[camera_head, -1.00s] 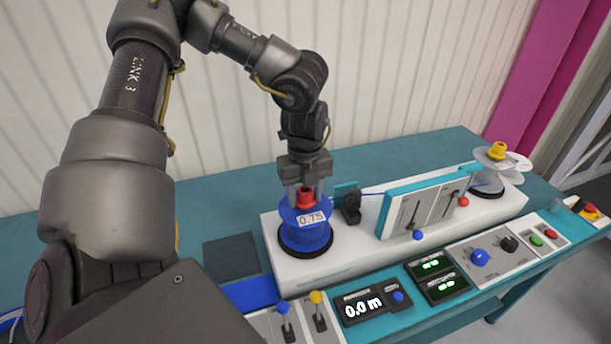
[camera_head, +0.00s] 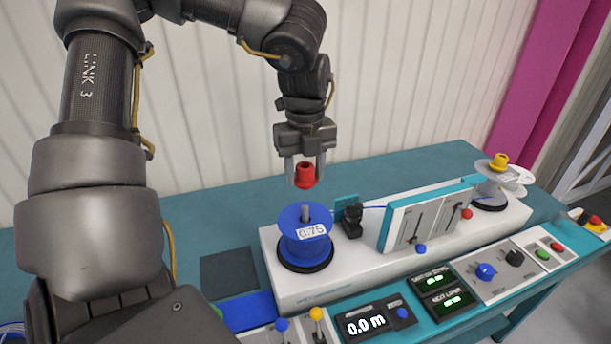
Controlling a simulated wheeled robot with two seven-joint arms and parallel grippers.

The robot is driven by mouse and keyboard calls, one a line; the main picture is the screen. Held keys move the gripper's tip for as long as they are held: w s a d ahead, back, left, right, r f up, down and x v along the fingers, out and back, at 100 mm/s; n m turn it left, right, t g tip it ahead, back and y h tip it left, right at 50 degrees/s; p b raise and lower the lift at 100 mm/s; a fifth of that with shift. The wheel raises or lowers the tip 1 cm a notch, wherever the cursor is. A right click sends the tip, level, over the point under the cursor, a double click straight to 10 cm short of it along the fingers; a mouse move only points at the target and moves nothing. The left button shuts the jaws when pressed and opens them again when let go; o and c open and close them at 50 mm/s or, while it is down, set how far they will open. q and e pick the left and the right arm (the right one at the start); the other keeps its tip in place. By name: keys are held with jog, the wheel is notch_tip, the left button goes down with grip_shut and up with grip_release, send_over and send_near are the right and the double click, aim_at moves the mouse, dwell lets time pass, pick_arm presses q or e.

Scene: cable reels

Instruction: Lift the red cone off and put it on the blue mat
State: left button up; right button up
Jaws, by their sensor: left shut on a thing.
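My left gripper (camera_head: 305,172) points down and is shut on the red cone (camera_head: 305,177). It holds the cone in the air above the blue cable reel (camera_head: 304,242), clear of the reel's bare grey spindle (camera_head: 305,213). The reel carries a "0.75" label and sits on a black disc on the white machine. The blue mat (camera_head: 249,311) lies on the bench left of the machine, partly hidden by my left arm. My right gripper does not show.
A dark square mat (camera_head: 229,272) lies behind the blue mat. The white machine (camera_head: 345,275) carries a teal-edged panel (camera_head: 430,217) with levers. A pale reel with a yellow cone (camera_head: 498,161) stands at the right end. Control panels and knobs line the front.

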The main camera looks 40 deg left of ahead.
pick_arm(q)
jog(key=o, duration=0.4)
jog(key=c, duration=0.4)
jog(key=shift+b, duration=0.3)
